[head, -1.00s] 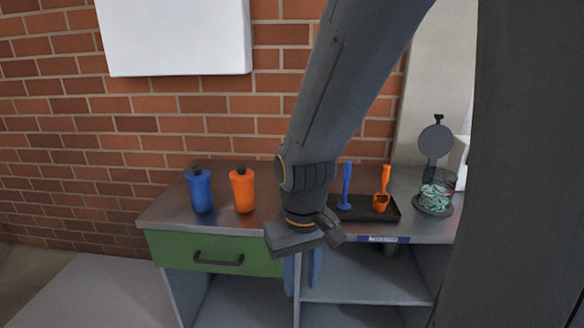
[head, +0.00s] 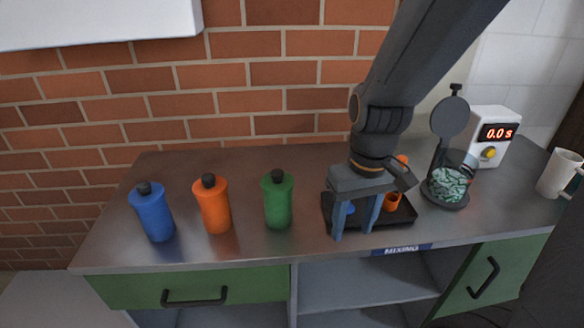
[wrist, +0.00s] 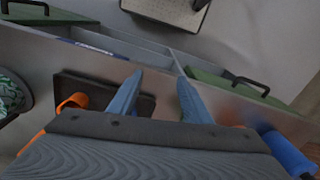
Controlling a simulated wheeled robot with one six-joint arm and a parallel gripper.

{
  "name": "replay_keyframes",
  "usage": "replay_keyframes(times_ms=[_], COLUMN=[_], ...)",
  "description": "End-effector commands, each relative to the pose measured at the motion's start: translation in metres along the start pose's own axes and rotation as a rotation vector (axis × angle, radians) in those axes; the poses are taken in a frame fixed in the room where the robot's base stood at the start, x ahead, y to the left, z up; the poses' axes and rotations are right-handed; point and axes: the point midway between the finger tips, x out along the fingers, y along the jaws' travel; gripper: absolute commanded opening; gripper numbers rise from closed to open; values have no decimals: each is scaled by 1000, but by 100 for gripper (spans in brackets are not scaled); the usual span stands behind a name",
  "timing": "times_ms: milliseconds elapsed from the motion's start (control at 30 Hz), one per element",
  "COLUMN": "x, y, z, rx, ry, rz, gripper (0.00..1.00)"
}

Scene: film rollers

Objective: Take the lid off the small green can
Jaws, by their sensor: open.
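The small green can (head: 278,207) stands upright on the metal counter, third in a row of cans in the head view. Its black lid (head: 277,177) is on top. My gripper (head: 355,230) is open and empty, to the right of the green can and apart from it, in front of the black tray (head: 402,214). In the wrist view my open fingers (wrist: 160,80) point toward the counter's front edge with nothing between them. I cannot make out the green can in the wrist view.
A blue can (head: 153,215) and an orange can (head: 212,208) stand left of the green one. A glass container of green bits (head: 449,186), a timer box (head: 489,138) and a white mug (head: 560,174) are at the right. The counter's front left is clear.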

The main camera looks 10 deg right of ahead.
Motion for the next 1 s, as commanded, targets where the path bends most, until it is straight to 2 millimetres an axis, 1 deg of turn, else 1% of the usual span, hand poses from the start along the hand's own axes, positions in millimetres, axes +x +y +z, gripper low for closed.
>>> replay_keyframes(times_ms=[33,267,400,600,700,800,900,1000], x=[-10,-51,-78,-111,-122,-128,-127,-118], y=[-4,-29,-48,-75,-84,-89,-93,-96], z=[-10,-61,-93,-130,-142,-150,-152,-153], rx=[-74,-545,-851,-1223,-1346,-1421,-1456,-1462], ry=[1,32,89,196,242,272,284,286], rz=[-15,-119,-184,-251,-266,-274,-278,-281], gripper=[44,44,44,44,44,44,44,44])
